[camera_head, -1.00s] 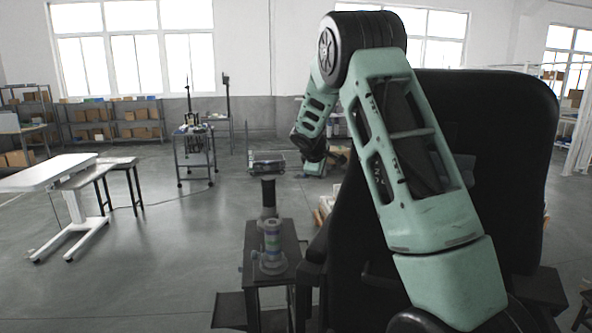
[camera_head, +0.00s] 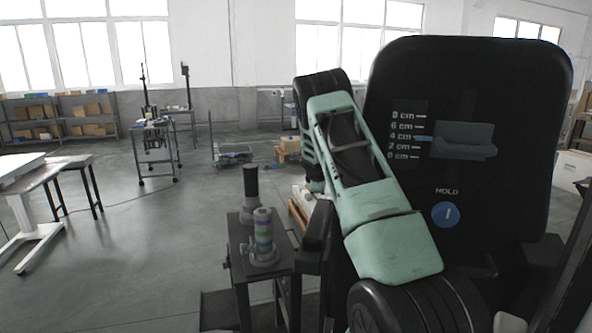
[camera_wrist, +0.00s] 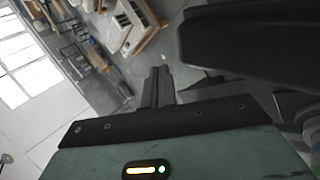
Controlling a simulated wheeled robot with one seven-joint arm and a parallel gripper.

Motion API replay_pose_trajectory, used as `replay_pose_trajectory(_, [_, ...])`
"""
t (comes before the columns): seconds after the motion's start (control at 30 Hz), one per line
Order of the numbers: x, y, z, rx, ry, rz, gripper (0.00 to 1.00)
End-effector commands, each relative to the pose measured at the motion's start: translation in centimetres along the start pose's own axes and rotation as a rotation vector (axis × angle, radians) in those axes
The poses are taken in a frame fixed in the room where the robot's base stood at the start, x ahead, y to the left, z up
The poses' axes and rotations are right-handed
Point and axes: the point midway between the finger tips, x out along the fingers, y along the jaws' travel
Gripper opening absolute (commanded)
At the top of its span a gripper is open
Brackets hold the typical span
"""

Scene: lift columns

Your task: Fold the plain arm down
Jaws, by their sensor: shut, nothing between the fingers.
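A large black padded panel (camera_head: 400,75), like a seat back, stands upright at the right in the head view. It bears a scale from 0 to 8 cm, a grey-blue pad (camera_head: 463,140) and a round blue button (camera_head: 446,214) under the word HOLD. A dark arm-like part (camera_head: 318,235) sits at its lower left, partly behind my green arm. I cannot tell which part is the plain arm. My gripper (camera_wrist: 155,85) is shut and empty in the wrist view, with a black padded shape (camera_wrist: 250,38) near it at upper right. My gripper is hidden in the head view.
A small dark table (camera_head: 240,262) left of the panel holds a black column (camera_head: 251,190) and a banded cylinder (camera_head: 263,235). A wheeled cart (camera_head: 155,150) and a white-topped table (camera_head: 20,165) stand farther left. Open floor lies between them.

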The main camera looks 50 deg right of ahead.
Motion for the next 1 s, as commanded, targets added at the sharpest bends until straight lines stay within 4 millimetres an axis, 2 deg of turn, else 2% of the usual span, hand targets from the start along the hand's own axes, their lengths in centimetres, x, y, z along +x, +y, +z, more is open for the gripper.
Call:
replay_pose_trajectory(0.1, [1.6,-0.8,0.0,0.001,0.0,0.0,0.0])
replay_pose_trajectory(0.33, [2.6,-1.2,0.0,0.001,0.001,0.001,0.0])
replay_pose_trajectory(0.83, [2.7,-1.3,0.0,0.001,0.001,0.001,0.0])
replay_pose_trajectory(1.0, [1.7,-1.3,-0.1,0.001,0.001,0.001,0.0])
